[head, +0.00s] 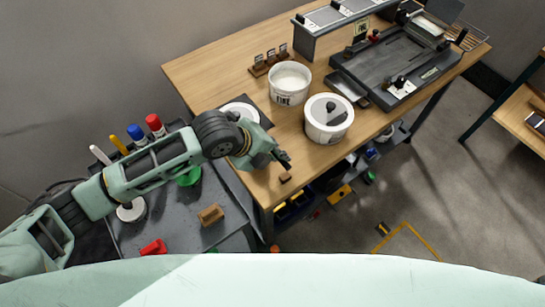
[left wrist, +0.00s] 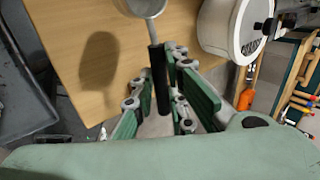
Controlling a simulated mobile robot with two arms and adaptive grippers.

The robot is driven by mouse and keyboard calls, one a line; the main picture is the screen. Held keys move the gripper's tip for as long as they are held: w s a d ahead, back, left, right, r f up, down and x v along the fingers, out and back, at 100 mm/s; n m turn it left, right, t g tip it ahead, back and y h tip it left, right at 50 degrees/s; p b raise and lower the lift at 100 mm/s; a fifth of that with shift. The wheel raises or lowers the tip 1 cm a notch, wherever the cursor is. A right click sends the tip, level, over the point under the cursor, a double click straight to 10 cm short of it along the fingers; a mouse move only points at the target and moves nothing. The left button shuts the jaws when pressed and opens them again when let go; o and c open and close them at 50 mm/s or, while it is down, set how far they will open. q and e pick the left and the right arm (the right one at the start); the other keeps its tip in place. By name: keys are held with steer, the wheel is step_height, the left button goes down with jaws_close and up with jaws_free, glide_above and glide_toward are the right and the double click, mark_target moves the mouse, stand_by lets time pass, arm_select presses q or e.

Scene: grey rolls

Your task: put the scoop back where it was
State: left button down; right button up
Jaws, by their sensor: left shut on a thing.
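The scoop (left wrist: 158,70) has a grey metal bowl and a straight black handle. In the left wrist view its bowl is cut off by the top edge. My left gripper (left wrist: 160,92) is shut on the black handle and holds the scoop above the wooden table; a dark shadow lies on the wood to its left. In the head view my left gripper (head: 281,158) is over the table's front edge, and I cannot make out the scoop there. The open white tub marked FINE (head: 289,98) holds pale powder. My right gripper is not in view.
A white tub with a grey lid and black knob (head: 328,130) stands right of my left gripper. A white round plate on a dark base (head: 240,106) is behind my wrist. A small brown block (head: 285,178) lies near the edge. A black tray device (head: 385,65) fills the right.

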arm_select(q)
step_height(320, 180, down, 4)
steer(key=shift+s+f+p, duration=0.1)
steer(key=shift+p, duration=0.35)
steer(key=c, duration=1.7)
jaws_free()
steer(key=shift+c, duration=0.2)
steer(key=shift+a+r, duration=0.2)
steer(key=b+v, duration=0.1)
steer(key=v, duration=1)
steer(key=shift+r, duration=0.25)
